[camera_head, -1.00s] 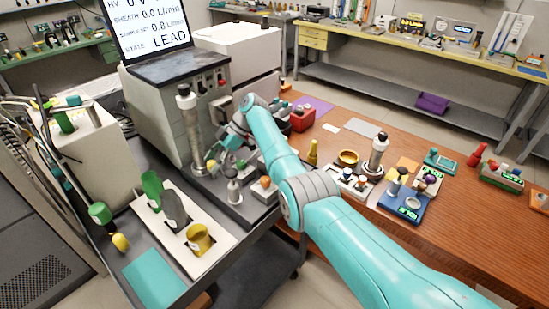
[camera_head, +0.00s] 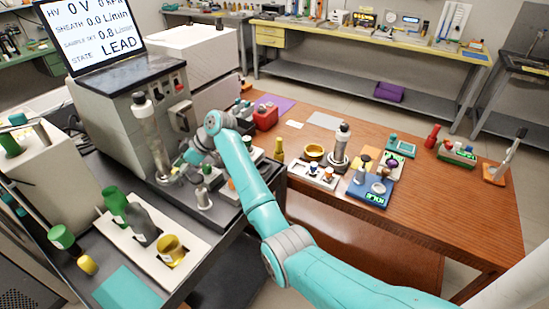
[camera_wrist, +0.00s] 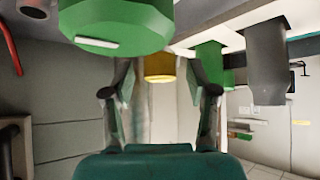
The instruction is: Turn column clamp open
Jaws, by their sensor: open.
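The metal column (camera_head: 152,135) stands upright on the dark bench beside the instrument. A small pale yellow-and-green part (camera_head: 170,176) sits at its foot; I cannot tell its exact shape or whether this is the clamp. My gripper (camera_head: 184,162) is low beside the foot of the column. In the wrist view my gripper (camera_wrist: 160,85) is open, its two fingers apart. A large green faceted knob-like part (camera_wrist: 118,22) with a white mark hangs close above the fingers. A yellow cylinder (camera_wrist: 160,67) shows between the fingers, farther off. No grip on anything is visible.
The instrument box (camera_head: 150,95) with its screen (camera_head: 92,35) stands behind the column. A white tray (camera_head: 112,222) with green, grey and yellow vessels lies in front. Small metal fittings stand right of my gripper. The wooden table (camera_head: 430,215) at right holds several parts.

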